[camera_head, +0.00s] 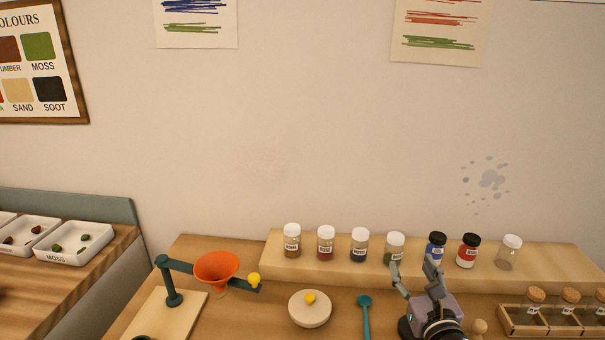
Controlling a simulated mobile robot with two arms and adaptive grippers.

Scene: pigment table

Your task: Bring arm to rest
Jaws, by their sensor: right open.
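My right gripper (413,272) is at the lower right of the head view, with its two fingers pointing up and spread apart. It is open and holds nothing that I can see. Its fingertips show in front of a white-capped jar (394,246) and near a black-capped blue jar (436,246) on the shelf; whether they touch cannot be told. My left gripper is not in the head view.
Jars line the raised shelf (560,258). A corked-vial rack (545,325) stands right.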

